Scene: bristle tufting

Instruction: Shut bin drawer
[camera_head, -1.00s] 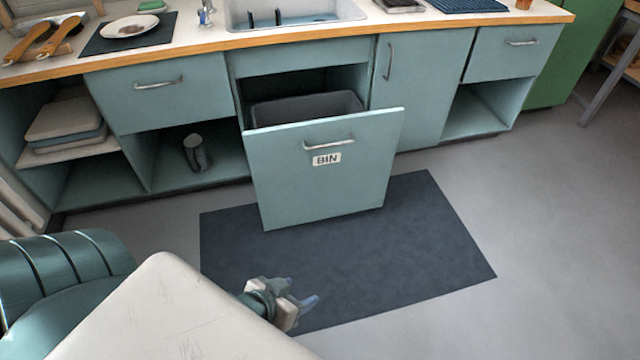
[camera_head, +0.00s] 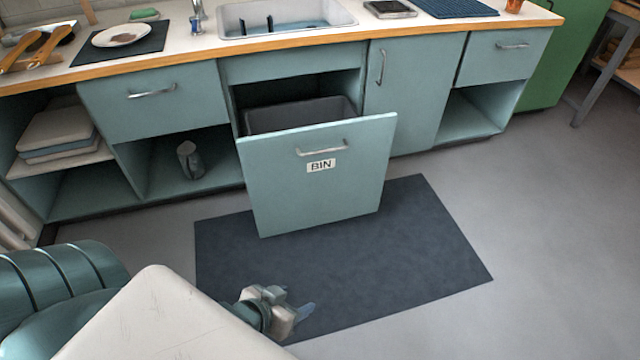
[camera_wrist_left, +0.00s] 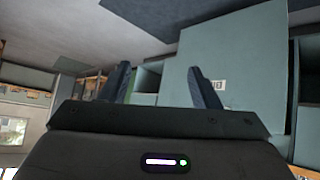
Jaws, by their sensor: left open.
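The bin drawer (camera_head: 316,190) has a teal front with a metal bar handle and a white BIN label. It stands pulled out from the cabinet under the sink, and a dark grey bin (camera_head: 300,113) shows inside it. In the left wrist view the drawer front (camera_wrist_left: 225,60) appears beyond the fingers, with its label near the right finger. My left gripper (camera_head: 292,312) is over the dark mat, in front of the drawer and apart from it. Its two fingers (camera_wrist_left: 160,88) are spread with nothing between them. My right gripper is not in view.
A dark mat (camera_head: 420,240) lies on the grey floor under and before the drawer. Open shelves with stacked boards (camera_head: 58,135) and a dark jug (camera_head: 190,160) are to the left. A closed cupboard door (camera_head: 415,95) is to the right, and floor there is clear.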

